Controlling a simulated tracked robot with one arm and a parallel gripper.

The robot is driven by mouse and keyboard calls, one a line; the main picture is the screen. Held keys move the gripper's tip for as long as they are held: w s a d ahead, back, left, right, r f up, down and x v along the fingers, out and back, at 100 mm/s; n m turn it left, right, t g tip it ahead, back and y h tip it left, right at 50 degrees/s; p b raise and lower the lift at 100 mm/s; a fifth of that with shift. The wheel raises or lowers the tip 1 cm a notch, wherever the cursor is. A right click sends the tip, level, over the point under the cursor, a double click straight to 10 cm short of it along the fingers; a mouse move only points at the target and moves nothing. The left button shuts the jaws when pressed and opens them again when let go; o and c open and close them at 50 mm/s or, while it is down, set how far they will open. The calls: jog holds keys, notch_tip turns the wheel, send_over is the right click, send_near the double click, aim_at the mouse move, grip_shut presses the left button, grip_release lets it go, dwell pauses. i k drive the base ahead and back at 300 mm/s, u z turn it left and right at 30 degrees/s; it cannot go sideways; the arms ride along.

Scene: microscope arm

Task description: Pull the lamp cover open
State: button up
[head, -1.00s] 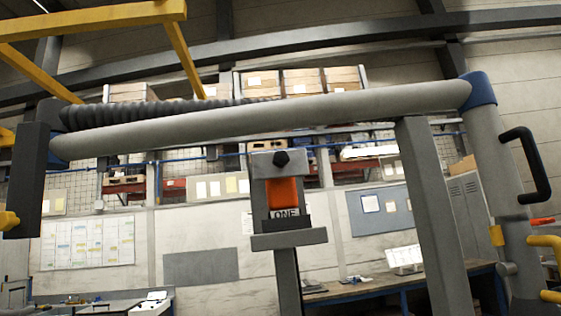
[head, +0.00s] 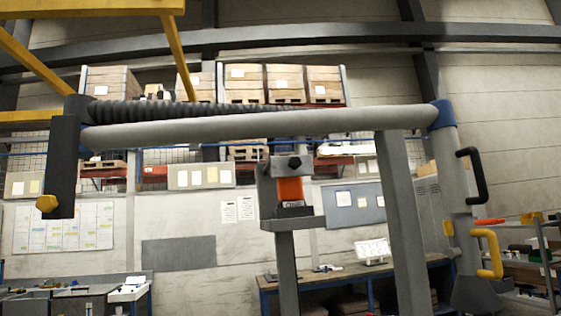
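A microscope arm (head: 270,124) spans the view as a long grey tube with a ribbed dark hose along its top left. Its left end carries a dark upright box (head: 62,165) with a yellow knob (head: 47,203) low on its side. A blue joint (head: 443,114) links the tube to a grey column (head: 449,180) at right. The column bears a black handle (head: 476,174) and, lower, a yellow handle (head: 490,254). I cannot tell which part is the lamp cover; no open cover is clear. My gripper does not show.
A grey post holds an orange block (head: 290,190) behind the tube. A slanted grey post (head: 401,220) stands right of it. A yellow frame (head: 90,8) hangs at the upper left. A workbench (head: 350,277), shelving and a wall lie behind. Air below the tube's left half looks clear.

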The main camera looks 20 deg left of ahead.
aim_at(286, 166)
jog(key=u, duration=0.3)
jog(key=i, duration=1.1)
jog(key=z, duration=0.35)
